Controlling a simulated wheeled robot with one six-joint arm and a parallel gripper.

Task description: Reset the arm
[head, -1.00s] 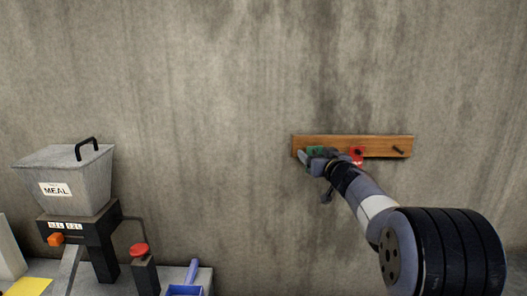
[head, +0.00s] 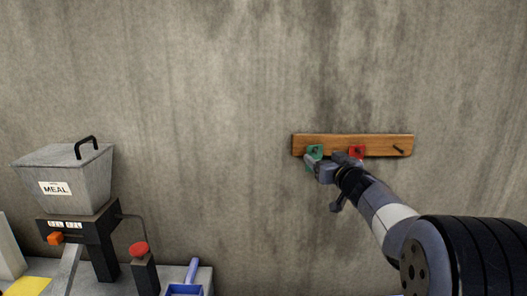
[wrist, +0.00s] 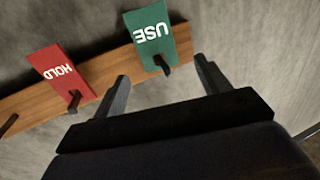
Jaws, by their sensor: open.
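My gripper (wrist: 163,95) is open and empty in the wrist view, its two fingers apart just short of the wooden peg rail. In the head view my gripper (head: 316,172) is at the rail's left part, just below a green tag (head: 314,152). The green tag reads USE in the wrist view (wrist: 150,40) and hangs on a peg, between and beyond the fingertips, apart from them. My arm reaches in from the lower right and partly covers the rail.
The wooden rail (head: 376,146) is fixed to a concrete wall. A red HOLD tag (wrist: 62,75) hangs on the middle peg; the right peg (head: 398,149) is bare. At lower left stand a grey MEAL hopper (head: 85,180), a red button (head: 138,249) and a blue scoop (head: 186,289).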

